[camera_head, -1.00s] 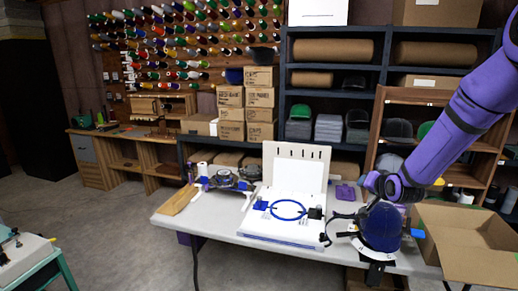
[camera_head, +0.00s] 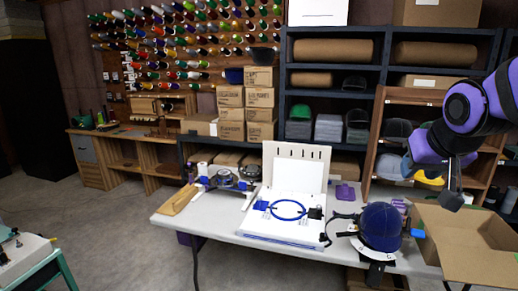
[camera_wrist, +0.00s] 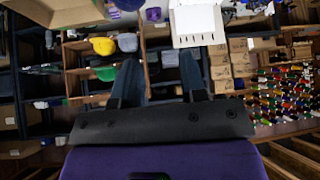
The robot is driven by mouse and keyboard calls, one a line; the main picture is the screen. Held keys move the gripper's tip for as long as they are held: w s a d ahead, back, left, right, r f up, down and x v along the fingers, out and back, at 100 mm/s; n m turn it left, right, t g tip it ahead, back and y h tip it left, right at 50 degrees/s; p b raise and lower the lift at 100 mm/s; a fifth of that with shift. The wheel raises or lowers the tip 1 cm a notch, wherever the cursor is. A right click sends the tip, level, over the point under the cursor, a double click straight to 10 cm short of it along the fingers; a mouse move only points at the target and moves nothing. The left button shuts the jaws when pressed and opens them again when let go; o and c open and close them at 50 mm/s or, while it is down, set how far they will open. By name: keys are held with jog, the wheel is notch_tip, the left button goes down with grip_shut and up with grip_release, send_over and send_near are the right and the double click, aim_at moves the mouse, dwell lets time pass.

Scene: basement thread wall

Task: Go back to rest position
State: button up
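My gripper (camera_head: 448,190) is at the right of the head view, raised above the table and near the open cardboard box. It also shows in the wrist view (camera_wrist: 160,66), where its two dark fingers stand apart with nothing between them. A dark blue cap (camera_head: 381,227) sits on a holder at the right end of the white table (camera_head: 215,226). My gripper is up and to the right of the cap and does not touch it.
An open cardboard box (camera_head: 470,262) stands at the table's right end, below my arm. A white board with a blue hoop (camera_head: 288,210) lies mid-table. A wooden shelf with caps (camera_head: 388,95) stands behind.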

jog(key=s+a+r+n+g+y, duration=0.1)
jog(key=s+g, duration=0.1)
jog(key=s, duration=1.4)
jog(key=shift+r+n, duration=0.25)
jog(key=shift+n, duration=0.05)
